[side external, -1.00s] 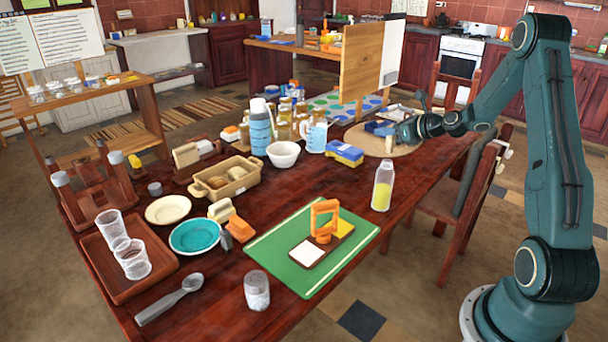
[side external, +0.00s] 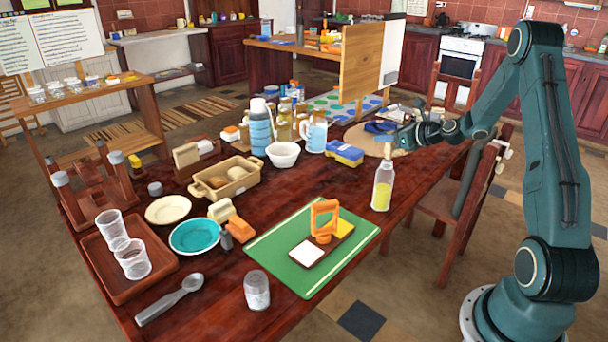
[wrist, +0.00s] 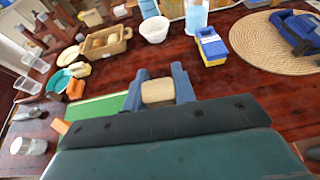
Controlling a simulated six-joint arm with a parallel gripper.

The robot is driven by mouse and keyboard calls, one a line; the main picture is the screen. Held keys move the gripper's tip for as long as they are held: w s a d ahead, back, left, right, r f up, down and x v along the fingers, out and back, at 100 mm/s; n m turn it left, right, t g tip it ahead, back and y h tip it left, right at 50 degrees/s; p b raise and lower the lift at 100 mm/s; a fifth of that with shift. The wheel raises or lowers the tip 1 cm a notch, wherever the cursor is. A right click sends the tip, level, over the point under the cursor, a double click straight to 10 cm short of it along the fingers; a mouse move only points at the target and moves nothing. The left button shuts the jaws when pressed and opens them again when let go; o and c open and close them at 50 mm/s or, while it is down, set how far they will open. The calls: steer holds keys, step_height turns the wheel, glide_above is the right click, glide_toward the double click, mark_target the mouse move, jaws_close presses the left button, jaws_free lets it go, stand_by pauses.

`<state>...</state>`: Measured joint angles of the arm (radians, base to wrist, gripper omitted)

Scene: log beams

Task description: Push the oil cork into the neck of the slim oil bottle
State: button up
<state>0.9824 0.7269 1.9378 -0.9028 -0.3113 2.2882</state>
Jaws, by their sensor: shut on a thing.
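The slim oil bottle (side external: 381,194) stands upright near the table's right edge, clear with yellow-green oil in its lower part. My gripper (side external: 391,146) is above it in the side view. In the wrist view my gripper (wrist: 160,92) has its two blue fingers shut on the pale tan oil cork (wrist: 158,94). In the side view the cork (side external: 388,151) is small and sits right over the bottle's mouth; I cannot tell whether it touches or has entered the neck. The bottle is hidden in the wrist view.
A round woven mat (side external: 358,137) lies behind the bottle. A blue and yellow sponge block (side external: 344,153) is to its left. A green board (side external: 268,250) with an orange-handled piece lies in front. A chair (side external: 468,190) stands at the right. Bare table surrounds the bottle.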

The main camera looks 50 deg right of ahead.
steer(key=shift+f, duration=1.5)
steer(key=o, duration=1)
steer(key=shift+o, duration=0.6)
steer(key=o, duration=0.5)
steer(key=shift+r, duration=0.25)
step_height(320, 180, up, 10)
steer(key=shift+f, duration=0.25)
steer(key=shift+s, duration=0.15)
stand_by(0.5)
